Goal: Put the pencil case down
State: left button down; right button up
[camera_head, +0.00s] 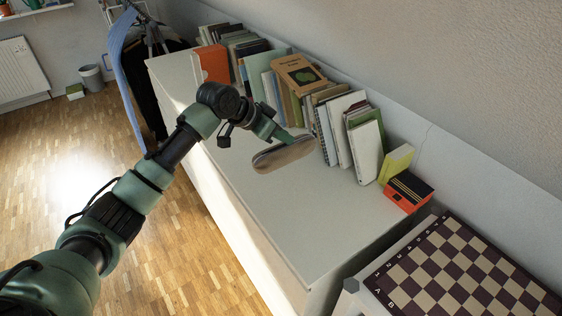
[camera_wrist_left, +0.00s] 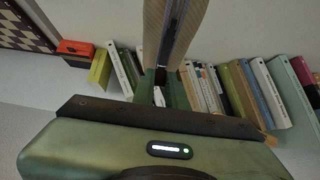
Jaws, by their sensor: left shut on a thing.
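The pencil case (camera_head: 284,155) is long, rounded and beige-brown with a darker side. In the head view it is over the white cabinet top (camera_head: 285,212), in front of the row of books. My left gripper (camera_head: 290,138) is shut on it from above and behind. In the left wrist view the pencil case (camera_wrist_left: 195,25) stands out from between the green fingers (camera_wrist_left: 163,88), with a dark zip line along it. I cannot tell whether its underside touches the cabinet top. My right gripper is in neither view.
Several books (camera_head: 300,90) stand along the wall behind the case. A yellow box (camera_head: 397,163) and an orange-black box (camera_head: 408,190) are to the right. A chessboard (camera_head: 465,270) lies at the lower right. The cabinet top in front of the case is bare.

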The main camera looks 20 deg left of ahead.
aim_at(266, 154)
pick_arm(q)
notch_tip(266, 154, down, 9)
jog(key=shift+f, duration=0.1)
dwell(0.3)
jog(key=shift+f, duration=0.1)
jog(key=c, duration=1.4)
grip_release()
jog(key=shift+c, duration=0.2)
jog(key=v, duration=1.2)
jog(key=shift+s, duration=0.1)
